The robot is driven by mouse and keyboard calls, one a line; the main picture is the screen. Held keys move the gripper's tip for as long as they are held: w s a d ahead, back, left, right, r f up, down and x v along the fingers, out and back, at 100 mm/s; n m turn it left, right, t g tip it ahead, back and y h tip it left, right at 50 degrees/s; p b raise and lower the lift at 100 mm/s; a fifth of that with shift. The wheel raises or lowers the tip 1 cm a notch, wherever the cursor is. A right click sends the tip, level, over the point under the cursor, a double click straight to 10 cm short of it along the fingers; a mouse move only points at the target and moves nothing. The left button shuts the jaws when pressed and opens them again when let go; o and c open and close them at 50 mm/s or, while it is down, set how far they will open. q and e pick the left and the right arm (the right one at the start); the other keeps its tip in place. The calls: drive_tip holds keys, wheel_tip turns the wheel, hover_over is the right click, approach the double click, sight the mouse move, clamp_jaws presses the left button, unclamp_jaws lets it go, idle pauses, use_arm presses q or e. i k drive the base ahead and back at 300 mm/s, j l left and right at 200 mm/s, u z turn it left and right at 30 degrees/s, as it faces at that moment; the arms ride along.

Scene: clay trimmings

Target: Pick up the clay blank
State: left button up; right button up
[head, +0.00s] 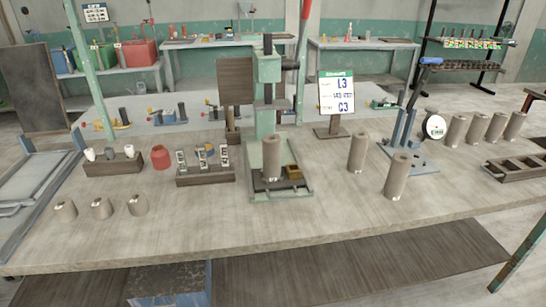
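I cannot tell which piece is the task's clay blank. One tall grey-brown cylinder (271,157) stands upright on the base of the green press in the middle of the table. Two similar cylinders stand upright right of the press, one farther back (358,152) and one nearer the front (397,176). Several more (476,130) stand in a row at the far right. Three short pieces with slanted tops (102,208) stand at the front left. Neither of my grippers is in view.
The green press (268,68) rises mid-table, with a small yellow-brown block (293,172) on its base. A sign (336,92) stands behind. A blue-grey stand with a round dial (435,127) is at right, near a dark wooden rack (518,167). The table's front strip (270,225) is clear.

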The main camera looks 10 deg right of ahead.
sight(271, 143)
drive_tip(key=l+z, duration=0.25)
drive_tip(key=l, duration=1.7)
drive_tip(key=k, duration=0.1)
